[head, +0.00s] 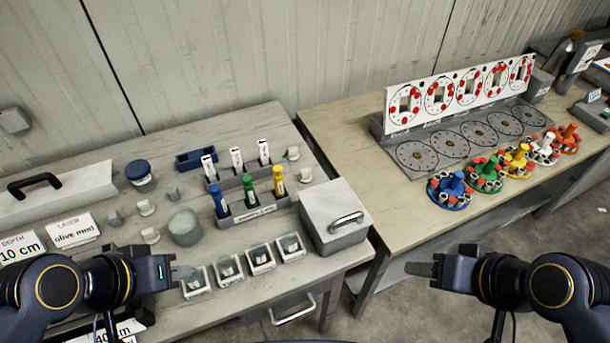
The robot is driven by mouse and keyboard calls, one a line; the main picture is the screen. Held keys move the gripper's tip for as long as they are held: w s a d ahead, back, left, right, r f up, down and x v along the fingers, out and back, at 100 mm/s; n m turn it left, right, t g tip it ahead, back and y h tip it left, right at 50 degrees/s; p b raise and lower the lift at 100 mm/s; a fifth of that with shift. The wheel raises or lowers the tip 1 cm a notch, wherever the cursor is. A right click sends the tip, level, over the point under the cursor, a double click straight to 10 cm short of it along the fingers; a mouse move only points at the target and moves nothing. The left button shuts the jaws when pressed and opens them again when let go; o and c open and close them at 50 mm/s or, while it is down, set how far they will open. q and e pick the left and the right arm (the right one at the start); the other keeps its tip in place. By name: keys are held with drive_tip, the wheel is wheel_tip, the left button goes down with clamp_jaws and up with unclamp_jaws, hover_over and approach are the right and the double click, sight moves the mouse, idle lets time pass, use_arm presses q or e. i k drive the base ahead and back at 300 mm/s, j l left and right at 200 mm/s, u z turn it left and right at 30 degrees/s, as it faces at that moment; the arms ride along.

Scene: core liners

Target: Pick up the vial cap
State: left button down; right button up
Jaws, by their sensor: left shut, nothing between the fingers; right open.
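I cannot tell for sure which piece is the vial cap. Small pale knob-like pieces lie loose on the left table: two left of the grey cup, one pale piece (146,207) and another pale piece (151,235), and two right of the rack, one pale piece (293,153) and another pale piece (305,174). My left gripper (185,274) is shut and empty, beside the small white trays at the table's front. My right gripper (415,268) is open and empty, in front of the right table.
A rack (253,213) holds blue, green and yellow tubes. The grey cup (184,226), small white trays (260,259) and a handled box (335,215) crowd the left table. The right table (335,125) holds a disc panel and coloured carousels; its left part is bare.

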sight(305, 177)
drive_tip(key=u, duration=0.75)
drive_tip(key=k+l+u, duration=0.1)
drive_tip(key=l+u, duration=0.2)
drive_tip(key=l, duration=0.15)
drive_tip(key=k+l+u, duration=0.4)
drive_tip(key=l+u, duration=0.2)
drive_tip(key=l, duration=0.2)
drive_tip(key=i+l, duration=0.2)
drive_tip(key=i, duration=0.15)
